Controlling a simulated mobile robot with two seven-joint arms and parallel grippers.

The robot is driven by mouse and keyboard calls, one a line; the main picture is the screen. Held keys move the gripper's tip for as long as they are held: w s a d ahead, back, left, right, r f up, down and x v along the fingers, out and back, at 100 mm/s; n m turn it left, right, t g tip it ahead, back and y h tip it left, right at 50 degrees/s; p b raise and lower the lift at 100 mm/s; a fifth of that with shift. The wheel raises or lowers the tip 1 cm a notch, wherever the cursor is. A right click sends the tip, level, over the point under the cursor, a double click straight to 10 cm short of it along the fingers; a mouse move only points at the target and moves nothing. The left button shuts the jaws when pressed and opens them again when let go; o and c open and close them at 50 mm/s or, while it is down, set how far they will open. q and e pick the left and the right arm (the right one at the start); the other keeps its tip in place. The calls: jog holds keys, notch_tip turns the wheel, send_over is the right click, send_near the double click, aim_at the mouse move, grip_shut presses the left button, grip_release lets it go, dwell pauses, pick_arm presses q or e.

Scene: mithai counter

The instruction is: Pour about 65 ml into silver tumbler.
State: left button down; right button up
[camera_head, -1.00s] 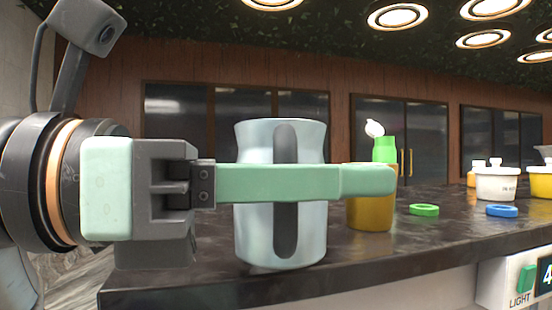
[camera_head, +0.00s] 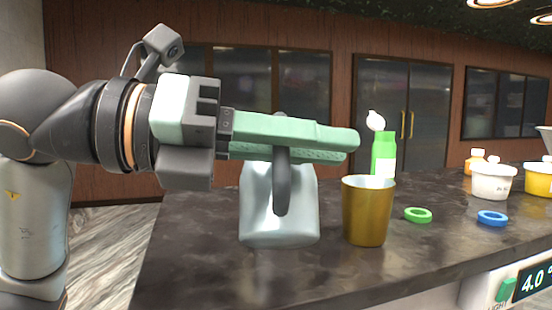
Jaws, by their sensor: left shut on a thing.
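A pale silver-blue jug (camera_head: 258,215) with a dark grey upright handle (camera_head: 282,190) is at the near left of the counter. My left gripper (camera_head: 345,147) reaches across from the left and is shut on the jug's handle. Its fingers hide the jug's upper part and rim. I cannot tell whether the jug's base touches the counter. A brass-coloured tumbler (camera_head: 367,212) stands upright just right of the jug, apart from it. It is the only tumbler I see, and it looks gold, not silver. Its contents are hidden. My right gripper is out of view.
A green bottle (camera_head: 384,153) with a white top stands behind the tumbler. White and yellow tubs stand at the right. A display reading 4.0 is on the front.

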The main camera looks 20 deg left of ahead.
aim_at(311, 185)
pick_arm(q)
jog(key=shift+w+r+n+p, duration=0.2)
jog(key=shift+r+n+p, duration=0.15)
jog(key=shift+r, duration=0.3)
jog(key=shift+w+a+r, duration=0.1)
jog(key=shift+w+r, duration=0.05)
jog(key=shift+r, duration=0.05)
jog(key=shift+w+r+n+p, duration=0.25)
jog(key=shift+n+p, duration=0.2)
jog(key=shift+p, duration=0.15)
jog(key=shift+w+a+r+n+g+p, duration=0.1)
jog(key=shift+a+r+n+g+p, duration=0.05)
jog(key=shift+r+n+g+p, duration=0.15)
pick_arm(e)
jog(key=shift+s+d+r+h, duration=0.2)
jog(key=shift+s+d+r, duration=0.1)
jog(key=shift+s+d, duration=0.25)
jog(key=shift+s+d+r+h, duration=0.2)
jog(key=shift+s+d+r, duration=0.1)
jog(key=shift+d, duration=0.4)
pick_arm(q)
jog(key=shift+w+r+p, duration=0.1)
jog(key=shift+p, duration=0.2)
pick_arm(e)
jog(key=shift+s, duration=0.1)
